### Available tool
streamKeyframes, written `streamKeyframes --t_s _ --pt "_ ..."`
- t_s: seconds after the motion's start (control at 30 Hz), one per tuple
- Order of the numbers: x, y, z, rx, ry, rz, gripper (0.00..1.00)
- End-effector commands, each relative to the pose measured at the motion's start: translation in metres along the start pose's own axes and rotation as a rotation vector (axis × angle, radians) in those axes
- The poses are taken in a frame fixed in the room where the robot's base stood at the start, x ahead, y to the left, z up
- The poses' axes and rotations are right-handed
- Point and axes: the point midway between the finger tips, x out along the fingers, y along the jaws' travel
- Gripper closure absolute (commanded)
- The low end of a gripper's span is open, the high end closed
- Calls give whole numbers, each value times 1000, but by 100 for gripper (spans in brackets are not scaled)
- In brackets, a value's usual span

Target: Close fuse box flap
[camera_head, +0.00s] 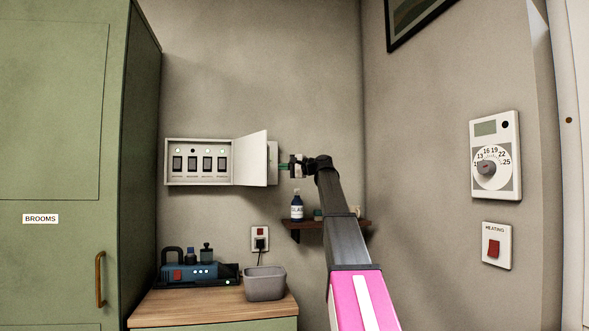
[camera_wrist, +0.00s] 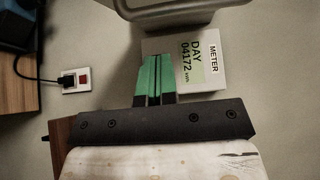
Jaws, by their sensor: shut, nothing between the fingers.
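The fuse box (camera_head: 168,162) is a pale grey box on the back wall, with a row of dark switches inside. Its flap (camera_head: 252,160) is open, hinged at the box's right side and standing out from the wall. My gripper (camera_head: 284,167) is just right of the flap, its green fingers shut and empty. In the wrist view the fingers (camera_wrist: 154,78) lie side by side in front of the meter box (camera_wrist: 207,62). A grey edge at the top of that view looks like the flap or fuse box. Whether the fingers touch the flap cannot be told.
The meter box is partly hidden behind the flap. A small shelf (camera_head: 345,224) with a bottle (camera_head: 297,207) is below my gripper. A socket (camera_head: 260,238), a counter with a grey bin (camera_head: 265,284), and a green cabinet (camera_head: 60,150) are lower and left. Wall above is clear.

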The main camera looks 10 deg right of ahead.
Motion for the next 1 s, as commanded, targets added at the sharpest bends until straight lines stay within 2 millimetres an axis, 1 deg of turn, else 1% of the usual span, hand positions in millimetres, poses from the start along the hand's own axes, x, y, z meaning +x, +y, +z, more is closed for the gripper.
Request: streamKeyframes --t_s 0.03,0.2,0.3,0.77,0.87,1.0 --pt "5 1 9 0 -2 0 100" --pt "17 1 21 0 0 0 100" --pt "21 1 24 0 0 0 100" --pt "22 1 26 0 4 0 100" --pt "23 1 32 -1 19 0 100" --pt "27 2 46 -1 63 1 100"
